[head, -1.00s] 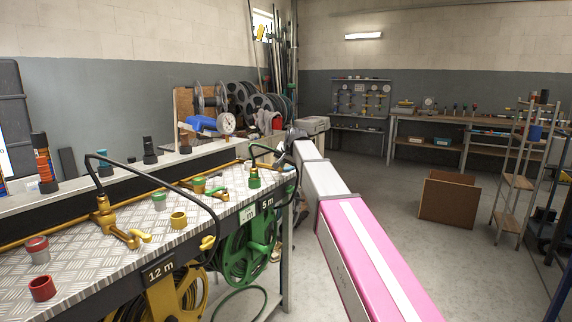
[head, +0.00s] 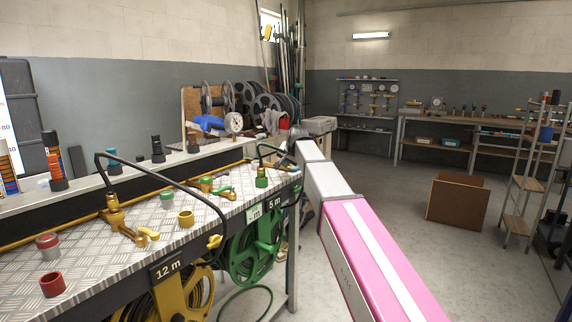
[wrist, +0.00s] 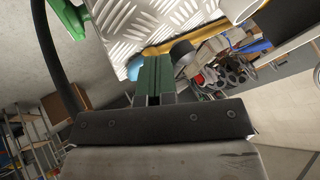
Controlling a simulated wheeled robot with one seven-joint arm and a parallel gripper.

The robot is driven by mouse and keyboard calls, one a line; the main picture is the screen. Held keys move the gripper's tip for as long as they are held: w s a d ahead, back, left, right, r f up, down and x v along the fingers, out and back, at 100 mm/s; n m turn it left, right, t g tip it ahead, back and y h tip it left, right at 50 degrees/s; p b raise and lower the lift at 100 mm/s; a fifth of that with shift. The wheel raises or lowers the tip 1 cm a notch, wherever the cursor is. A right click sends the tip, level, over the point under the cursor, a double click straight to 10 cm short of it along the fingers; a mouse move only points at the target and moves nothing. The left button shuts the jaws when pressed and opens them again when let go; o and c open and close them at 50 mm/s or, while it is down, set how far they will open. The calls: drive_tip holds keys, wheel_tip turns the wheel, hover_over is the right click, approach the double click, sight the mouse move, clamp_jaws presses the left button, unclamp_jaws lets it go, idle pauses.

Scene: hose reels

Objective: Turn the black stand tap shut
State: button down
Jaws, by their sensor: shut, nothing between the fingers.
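I cannot pick out a black stand tap for certain. On the metal bench, a brass tap (head: 118,220) with a yellow handle stands under a black hose, and a green-based fitting (head: 262,178) stands at the far end beside a small green-handled tap (head: 222,192). My arm (head: 325,175) reaches to the bench's far end, where its dark tip hides what is behind it. In the wrist view, my gripper (wrist: 153,62) has its green fingers shut and empty, with the tread-plate bench top beyond them. A dark cylinder (wrist: 183,52) and a blue round thing (wrist: 135,68) show close to the fingertips.
Green (head: 255,245) and yellow (head: 180,295) hose reels hang under the bench's front edge. A black hose (wrist: 58,60) runs left of my gripper. A pressure gauge (head: 234,122) stands behind the bench.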

drive_tip(key=shift+s+d+f, duration=0.1)
drive_tip(key=shift+s+d, duration=0.15)
drive_tip(key=shift+d, duration=0.05)
drive_tip(key=s+d+f+v, duration=0.1)
drive_tip(key=d+f+v, duration=0.1)
drive_tip(key=v, duration=0.9)
drive_tip(key=s+d+f+n+g+h, duration=0.1)
drive_tip(key=s+d+f, duration=0.2)
drive_tip(key=f, duration=0.5)
drive_tip(key=s+d+f+g, duration=0.1)
drive_tip(key=s+d+f, duration=0.2)
drive_tip(key=f, duration=0.6)
drive_tip(key=s+d+f+n+g, duration=0.1)
drive_tip(key=s+d+f, duration=0.2)
drive_tip(key=s+f, duration=0.5)
drive_tip(key=s+d+f+g+h, duration=0.1)
drive_tip(key=s+d+f, duration=0.3)
drive_tip(key=s+f, duration=0.4)
drive_tip(key=s+d+f+n+g+h, duration=0.1)
drive_tip(key=s+d+f+g, duration=0.2)
drive_tip(key=s+f, duration=0.5)
wheel_tip(320, 180, down, 4)
drive_tip(key=shift+d+f+n, duration=0.2)
drive_tip(key=shift+d+n, duration=0.1)
drive_tip(key=shift+d, duration=0.4)
